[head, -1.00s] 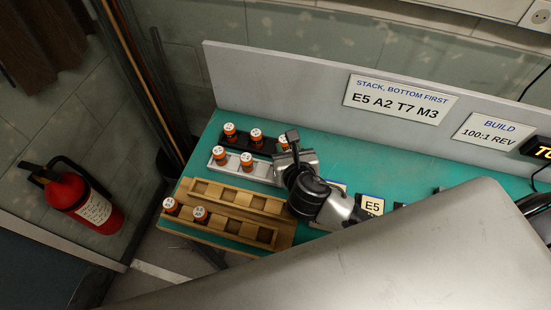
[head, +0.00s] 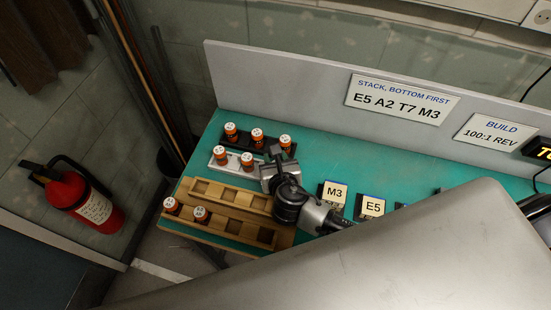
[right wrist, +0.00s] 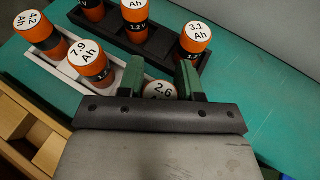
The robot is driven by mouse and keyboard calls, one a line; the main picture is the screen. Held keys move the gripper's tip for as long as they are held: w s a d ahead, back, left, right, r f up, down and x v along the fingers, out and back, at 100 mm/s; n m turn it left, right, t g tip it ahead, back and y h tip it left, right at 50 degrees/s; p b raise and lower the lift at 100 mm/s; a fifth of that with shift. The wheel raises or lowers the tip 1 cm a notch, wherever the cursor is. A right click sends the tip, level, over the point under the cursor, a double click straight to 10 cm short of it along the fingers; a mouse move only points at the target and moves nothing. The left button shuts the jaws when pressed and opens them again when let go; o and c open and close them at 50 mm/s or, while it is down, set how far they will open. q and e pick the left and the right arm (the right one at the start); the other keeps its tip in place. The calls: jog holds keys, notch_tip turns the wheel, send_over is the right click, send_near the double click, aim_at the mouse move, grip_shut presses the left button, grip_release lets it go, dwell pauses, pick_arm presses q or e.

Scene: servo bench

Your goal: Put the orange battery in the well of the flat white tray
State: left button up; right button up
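My right gripper (head: 267,178) is at the right end of the flat white tray (head: 232,172). In the right wrist view its two green-padded fingers (right wrist: 159,82) close on an orange battery (right wrist: 157,91) marked 2.6 Ah. Only the battery's white top shows; its lower part is hidden behind the gripper, so I cannot tell whether it is seated in the well. Two other orange batteries stand in the white tray, marked 4.2 Ah (right wrist: 38,32) and 7.9 Ah (right wrist: 92,64). My left gripper is not in view.
A black tray (head: 243,146) with three orange batteries stands just behind the white tray. Wooden trays (head: 232,193) with two batteries lie in front. Lettered blocks M3 (head: 335,195) and E5 (head: 373,206) stand to the right. The green bench behind them is clear.

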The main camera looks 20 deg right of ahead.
jog(key=o, duration=0.4)
jog(key=v, duration=1.2)
jog(key=shift+r+b, duration=0.1)
jog(key=shift+b, duration=0.25)
